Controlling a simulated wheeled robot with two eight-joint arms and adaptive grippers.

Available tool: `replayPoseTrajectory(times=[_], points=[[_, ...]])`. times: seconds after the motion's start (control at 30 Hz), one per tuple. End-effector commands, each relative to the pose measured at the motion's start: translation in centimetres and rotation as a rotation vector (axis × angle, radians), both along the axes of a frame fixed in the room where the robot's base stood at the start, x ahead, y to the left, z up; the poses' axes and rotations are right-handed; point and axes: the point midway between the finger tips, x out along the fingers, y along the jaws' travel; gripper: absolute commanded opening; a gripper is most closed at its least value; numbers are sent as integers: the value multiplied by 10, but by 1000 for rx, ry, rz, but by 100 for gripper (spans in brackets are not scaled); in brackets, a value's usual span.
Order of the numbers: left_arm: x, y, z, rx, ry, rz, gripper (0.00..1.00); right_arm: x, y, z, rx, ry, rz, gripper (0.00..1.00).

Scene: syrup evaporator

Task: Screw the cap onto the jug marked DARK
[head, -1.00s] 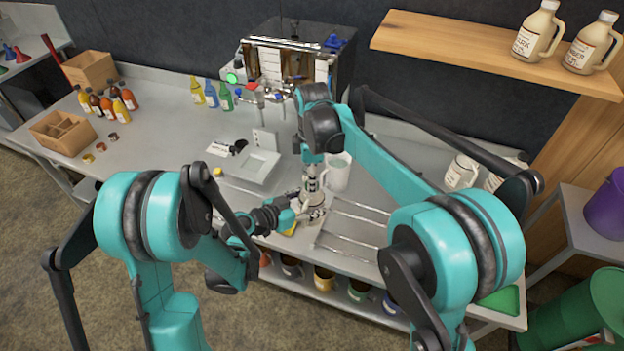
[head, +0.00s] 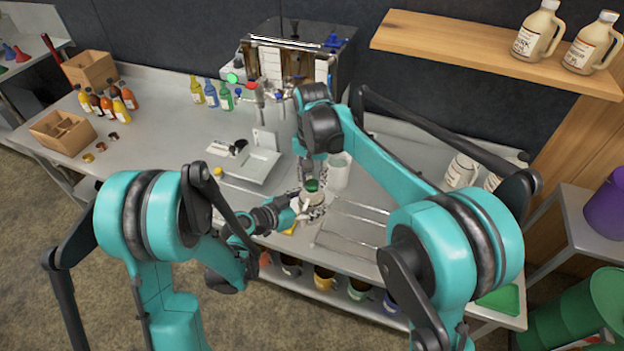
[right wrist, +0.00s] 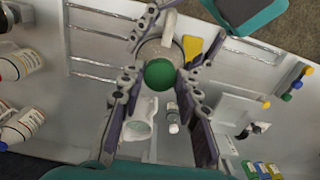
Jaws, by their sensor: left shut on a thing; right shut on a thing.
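A pale jug (head: 313,208) stands near the bench's front edge; its label is too small to read. My left gripper (head: 297,209) is shut on the jug from the left. A green cap (head: 312,185) is at the jug's mouth. In the right wrist view the cap (right wrist: 160,74) sits between the fingers of my right gripper (right wrist: 163,80), over the jug with its handle (right wrist: 168,25) beyond. My right gripper is shut on the cap from above. I cannot tell whether the cap touches the jug's neck.
A clear pitcher (head: 338,171) stands close behind the jug. Metal rails (head: 352,225) lie to the right, with a pale jug (head: 461,171) farther right. A yellow pad (head: 291,229) and a grey tray (head: 253,166) are to the left. The evaporator (head: 300,60) stands behind.

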Motion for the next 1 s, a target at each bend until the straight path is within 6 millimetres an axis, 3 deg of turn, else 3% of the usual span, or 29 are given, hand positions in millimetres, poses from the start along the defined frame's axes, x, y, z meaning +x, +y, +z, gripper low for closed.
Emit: replayPoseTrajectory(times=[0.13, 0.17, 0.23, 0.63, 0.77, 1.0], points=[[-1, -1, 0, -1, 0, -2, 0, 1, 0, 0, 0, -3, 11, 0], [-1, -1, 0, -1, 0, -2, 0, 1, 0, 0, 0, -3, 12, 40], [-1, -1, 0, -1, 0, -2, 0, 1, 0, 0, 1, -2, 12, 56], [0, 0, 0, -2, 0, -1, 0, 1, 0, 7, 1, -1, 14, 56], [0, 0, 1, -2, 0, -1, 0, 1, 0, 27, 1, -1, 14, 56], [0, 0, 1, -2, 0, -1, 0, 2, 0, 79, 1, -1, 14, 56]])
